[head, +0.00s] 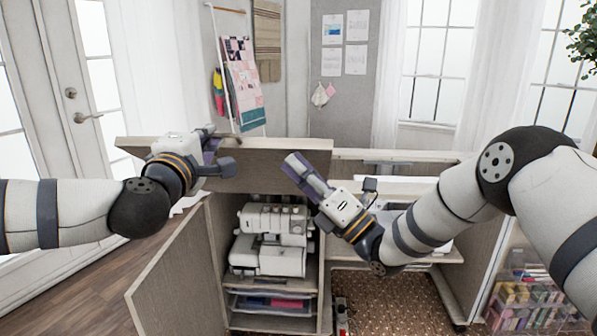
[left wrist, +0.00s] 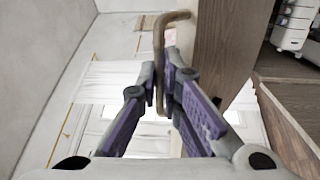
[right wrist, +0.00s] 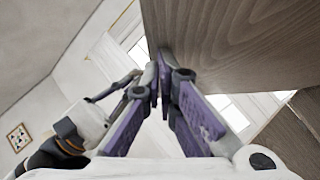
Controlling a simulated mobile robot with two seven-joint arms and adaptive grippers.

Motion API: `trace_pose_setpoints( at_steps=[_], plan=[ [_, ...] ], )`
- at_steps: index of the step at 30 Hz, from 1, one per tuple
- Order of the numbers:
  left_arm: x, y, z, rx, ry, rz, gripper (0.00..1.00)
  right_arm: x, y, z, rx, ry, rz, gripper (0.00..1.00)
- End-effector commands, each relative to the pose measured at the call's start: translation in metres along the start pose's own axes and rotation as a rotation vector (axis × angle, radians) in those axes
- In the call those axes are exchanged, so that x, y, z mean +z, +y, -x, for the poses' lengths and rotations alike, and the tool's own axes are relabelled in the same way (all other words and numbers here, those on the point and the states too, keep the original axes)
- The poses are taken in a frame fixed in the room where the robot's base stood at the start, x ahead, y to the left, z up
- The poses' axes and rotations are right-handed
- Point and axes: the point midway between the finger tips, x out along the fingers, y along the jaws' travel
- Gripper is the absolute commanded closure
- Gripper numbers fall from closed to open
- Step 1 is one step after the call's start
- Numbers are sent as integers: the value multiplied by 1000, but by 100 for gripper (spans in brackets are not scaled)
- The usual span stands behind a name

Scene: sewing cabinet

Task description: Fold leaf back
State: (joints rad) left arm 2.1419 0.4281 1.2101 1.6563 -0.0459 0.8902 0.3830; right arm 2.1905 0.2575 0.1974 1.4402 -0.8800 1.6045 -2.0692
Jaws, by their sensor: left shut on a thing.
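The leaf (head: 262,180) is a grey-brown wooden board across the top of the cabinet's left half; its exact tilt is hard to tell. In the left wrist view, my left gripper (left wrist: 166,95) is shut on a bent bronze handle (left wrist: 160,50) beside the wooden board (left wrist: 215,50). In the head view, my left gripper (head: 215,152) is at the leaf's upper side and hides the handle. My right gripper (head: 297,163) is near the leaf's right end. In the right wrist view its fingertips (right wrist: 160,82) meet with nothing visible between them, close to the wooden board (right wrist: 230,45).
The cabinet door (head: 180,280) stands open at the lower left. A white sewing machine (head: 268,255) sits on a shelf below the leaf. My right forearm crosses the cabinet's open right half. A clear box of supplies (head: 535,300) stands at the lower right.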

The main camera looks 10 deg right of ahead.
Motion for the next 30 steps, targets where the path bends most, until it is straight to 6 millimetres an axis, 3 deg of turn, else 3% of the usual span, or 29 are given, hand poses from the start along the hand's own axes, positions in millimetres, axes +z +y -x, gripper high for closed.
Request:
trace_pose_setpoints(
  at_steps=[1,3,4,17,27,30],
  plan=[
    [4,-18,3,-40,-12,3,91,16,9,-9,29,-37,19,100],
    [4,-19,3,-40,-13,3,75,17,10,-9,31,-39,19,100],
    [4,-19,3,-40,-13,3,73,17,10,-9,31,-39,20,100],
    [2,-17,10,-38,-10,2,73,17,10,-10,32,-39,22,100],
    [1,-11,94,-29,-8,1,73,14,9,-8,27,-31,19,100],
    [1,-9,111,-27,-8,1,73,13,8,-8,25,-30,18,100]
  ],
)
